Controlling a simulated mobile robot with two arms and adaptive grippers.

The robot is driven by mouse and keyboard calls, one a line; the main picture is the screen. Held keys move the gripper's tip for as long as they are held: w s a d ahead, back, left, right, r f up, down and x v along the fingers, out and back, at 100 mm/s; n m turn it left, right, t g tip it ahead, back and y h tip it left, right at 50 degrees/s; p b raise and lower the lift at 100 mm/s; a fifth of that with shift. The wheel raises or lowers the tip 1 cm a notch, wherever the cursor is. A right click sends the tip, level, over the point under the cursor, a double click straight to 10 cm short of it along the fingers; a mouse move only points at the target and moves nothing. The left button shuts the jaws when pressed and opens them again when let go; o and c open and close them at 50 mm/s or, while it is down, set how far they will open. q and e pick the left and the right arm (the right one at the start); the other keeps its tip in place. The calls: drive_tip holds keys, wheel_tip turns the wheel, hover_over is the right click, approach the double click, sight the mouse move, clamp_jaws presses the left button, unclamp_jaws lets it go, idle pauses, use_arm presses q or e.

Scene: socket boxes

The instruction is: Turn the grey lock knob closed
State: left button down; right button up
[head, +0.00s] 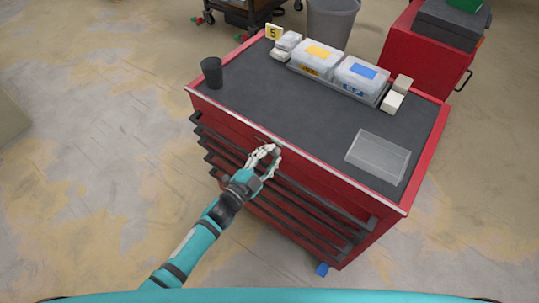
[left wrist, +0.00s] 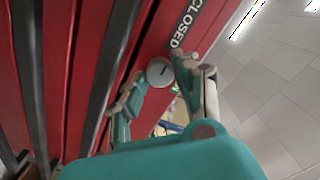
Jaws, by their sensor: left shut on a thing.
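The grey lock knob (left wrist: 159,74) is a round disc with a short dark mark on its face, on the red front of the tool cabinet (head: 310,172). The white word CLOSED (left wrist: 187,22) is on a dark label just above and right of it in the left wrist view. My left gripper (head: 268,156) is at the cabinet's upper front edge, and its fingers (left wrist: 158,76) are shut on the knob from both sides. In the head view the fingers largely cover the knob. My right gripper is not in view.
On the dark cabinet top stand a black cup (head: 211,73), a tray of clear lidded boxes (head: 318,60), small white boxes (head: 392,102) and an empty clear tray (head: 378,157). Drawer handles (head: 305,205) stick out below the knob.

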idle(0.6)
use_arm(q)
drive_tip(key=c, duration=1)
unclamp_jaws()
drive_tip(key=v, duration=1.2)
